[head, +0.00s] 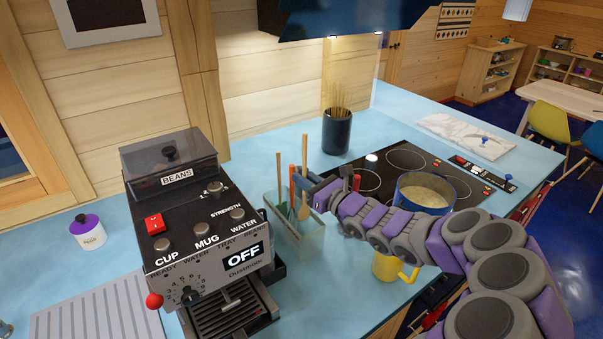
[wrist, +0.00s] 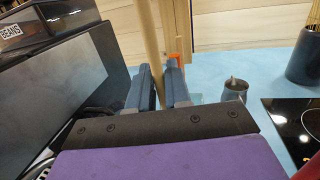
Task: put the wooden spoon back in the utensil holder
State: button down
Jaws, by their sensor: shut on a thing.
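The utensil holder (head: 312,245) is a pale green, see-through rectangular container on the blue counter, just right of the coffee machine. Several upright handles show in it or in front of it. My gripper (head: 303,183) is at the holder's top in the head view. In the wrist view, my gripper (wrist: 162,90) is shut on a light wooden handle, the wooden spoon (wrist: 149,35), which stands nearly upright between the fingers. The spoon's lower end is hidden in the wrist view. I cannot tell whether it is inside the holder or in front of it.
The coffee machine (head: 190,215) stands close on the left. A dark pot of thin sticks (head: 337,133) is behind. A blue pan (head: 424,193) sits on the black hob (head: 378,180) to the right. A yellow mug (head: 388,268) stands near the counter's front edge, below my arm.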

aim_at(307, 213)
notch_tip(307, 213, down, 9)
jog(key=shift+f+b, duration=0.1)
jog(key=shift+b, duration=1.15)
jog(key=shift+d+f, duration=0.7)
jog(key=shift+f, duration=0.2)
jog(key=shift+a+f, duration=0.15)
jog(key=shift+a, duration=0.45)
jog(key=shift+d, duration=0.1)
jog(key=shift+d+f, duration=0.15)
jog(key=shift+d, duration=0.2)
jog(key=shift+a+f, duration=0.3)
jog(key=shift+f, duration=0.05)
jog(key=shift+d, duration=0.15)
